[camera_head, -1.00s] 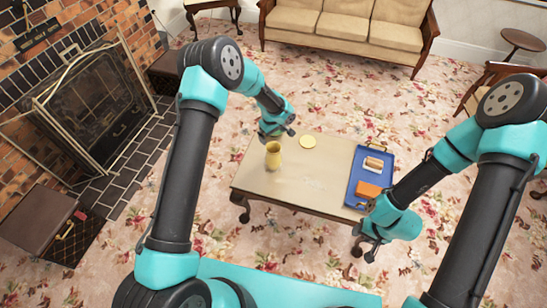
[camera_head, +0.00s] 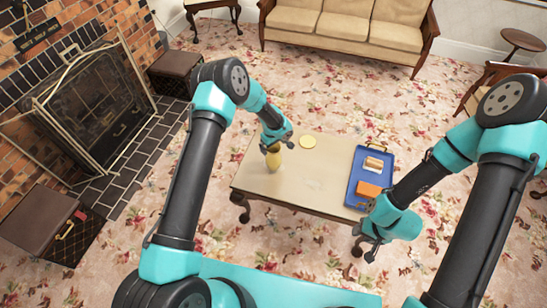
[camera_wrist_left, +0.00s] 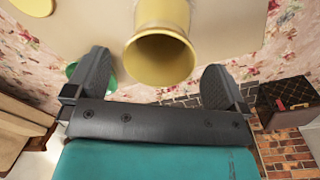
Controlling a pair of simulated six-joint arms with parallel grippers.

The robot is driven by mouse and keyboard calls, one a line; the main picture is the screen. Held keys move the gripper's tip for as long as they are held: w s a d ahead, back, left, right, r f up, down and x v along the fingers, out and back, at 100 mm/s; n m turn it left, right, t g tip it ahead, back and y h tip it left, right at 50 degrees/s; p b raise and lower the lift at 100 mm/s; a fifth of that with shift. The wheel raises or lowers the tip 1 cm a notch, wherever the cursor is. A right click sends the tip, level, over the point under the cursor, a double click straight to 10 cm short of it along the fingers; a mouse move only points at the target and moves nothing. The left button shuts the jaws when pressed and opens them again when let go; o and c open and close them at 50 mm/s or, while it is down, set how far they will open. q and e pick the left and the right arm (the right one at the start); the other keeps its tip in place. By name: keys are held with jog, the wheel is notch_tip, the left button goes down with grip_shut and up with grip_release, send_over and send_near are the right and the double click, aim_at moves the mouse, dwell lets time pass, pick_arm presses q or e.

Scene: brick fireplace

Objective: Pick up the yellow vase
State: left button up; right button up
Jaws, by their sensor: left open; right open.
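The yellow vase (camera_head: 273,162) stands upright on the low table (camera_head: 250,177), toward its left end. My left gripper (camera_head: 281,147) is directly over and beside the vase's top and partly hides it. In the left wrist view the vase (camera_wrist_left: 160,58) shows its open rim between the two spread fingers of my left gripper (camera_wrist_left: 160,82), with a gap on each side. Whether the fingers reach past the rim is hard to tell. My right gripper (camera_head: 369,247) is open and empty, low beside the table's front right corner.
A blue tray (camera_head: 356,197) with an orange block (camera_head: 369,190) and a small roll-like item (camera_head: 374,164) lies on the table's right side. A flat yellow disc (camera_head: 308,142) lies behind the vase. The table's middle is clear.

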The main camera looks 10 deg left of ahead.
aim_at(273, 147)
pick_arm(q)
jog(key=shift+f, duration=1.55)
jog(key=shift+c, duration=0.2)
jog(key=shift+w, duration=0.1)
jog(key=c, duration=1.3)
jog(key=shift+r, duration=0.1)
